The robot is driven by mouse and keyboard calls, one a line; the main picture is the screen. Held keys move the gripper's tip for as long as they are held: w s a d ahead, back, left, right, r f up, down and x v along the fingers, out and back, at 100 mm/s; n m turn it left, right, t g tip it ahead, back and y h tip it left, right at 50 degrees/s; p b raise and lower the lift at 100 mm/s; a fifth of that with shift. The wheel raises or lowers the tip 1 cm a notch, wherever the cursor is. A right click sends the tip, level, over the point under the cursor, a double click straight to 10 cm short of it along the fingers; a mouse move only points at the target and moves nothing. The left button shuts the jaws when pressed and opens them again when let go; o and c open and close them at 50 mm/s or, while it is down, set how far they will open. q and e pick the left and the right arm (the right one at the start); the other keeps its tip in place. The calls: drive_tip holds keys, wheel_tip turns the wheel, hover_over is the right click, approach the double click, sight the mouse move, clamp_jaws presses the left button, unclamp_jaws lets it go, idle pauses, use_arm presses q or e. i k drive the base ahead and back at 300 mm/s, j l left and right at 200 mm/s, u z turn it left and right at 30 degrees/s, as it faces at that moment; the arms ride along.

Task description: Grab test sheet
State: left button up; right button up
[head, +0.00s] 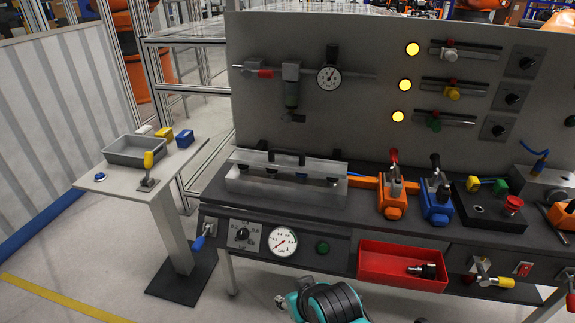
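I cannot pick out a test sheet for certain. A long grey metal fixture (248,184) with black clamp parts stands on the left of the bench top, and flat grey surfaces show on it. I cannot tell whether one of them is a sheet. A teal and black ribbed part (332,302) at the bottom middle seems to belong to my arm, and no fingers show on it. Neither gripper can be made out in the head view.
Orange (391,194) and blue (436,204) lever devices stand right of the fixture. A red bin (385,277) holding a dark part sits at the bench front. A side table (118,187) carries a grey tray (138,163). An upright panel (385,120) with gauge and sliders closes the back.

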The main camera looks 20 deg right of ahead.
sight(293, 161)
drive_tip(key=i+j, duration=0.1)
drive_tip(key=i, duration=0.8)
